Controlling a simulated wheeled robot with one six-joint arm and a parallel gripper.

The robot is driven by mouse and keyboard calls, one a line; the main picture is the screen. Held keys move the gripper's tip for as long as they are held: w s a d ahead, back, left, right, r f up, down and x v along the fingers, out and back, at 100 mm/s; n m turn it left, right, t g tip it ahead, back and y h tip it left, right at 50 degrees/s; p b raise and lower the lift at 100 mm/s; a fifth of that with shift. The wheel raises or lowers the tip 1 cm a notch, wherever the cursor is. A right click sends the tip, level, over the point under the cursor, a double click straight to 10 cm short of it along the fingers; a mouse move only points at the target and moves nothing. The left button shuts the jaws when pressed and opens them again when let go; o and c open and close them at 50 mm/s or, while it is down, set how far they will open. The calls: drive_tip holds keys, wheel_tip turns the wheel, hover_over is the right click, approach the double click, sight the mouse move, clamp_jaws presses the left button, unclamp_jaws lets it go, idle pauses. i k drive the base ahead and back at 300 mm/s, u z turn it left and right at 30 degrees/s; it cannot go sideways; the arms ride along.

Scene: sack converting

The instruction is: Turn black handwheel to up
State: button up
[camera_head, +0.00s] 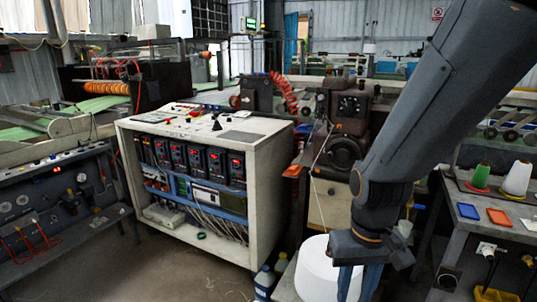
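A dark round wheel (345,152), which looks like the black handwheel, is on the front of a brown-black machine (351,122) right of centre. A smaller round dark part (349,105) sits above it. Its spokes and turned position are too dark and small to tell. My gripper (358,287) hangs low in front of the machine, pointing down, below and apart from the wheel. Its two fingers are spread, with nothing seen between them but the white drum behind. The fingertips lie near the bottom of the picture. My arm comes down from the upper right and covers the machine's right side.
A white cabinet (262,205) with several red displays stands left of the machine. A white drum (316,272) is right behind my gripper, with bottles (264,282) beside it. A table (458,240) with cones and small trays is at right. Floor shows at front left.

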sight(341, 154)
drive_tip(key=u, duration=1.75)
drive_tip(key=i, duration=1.3)
drive_tip(key=z, duration=1.5)
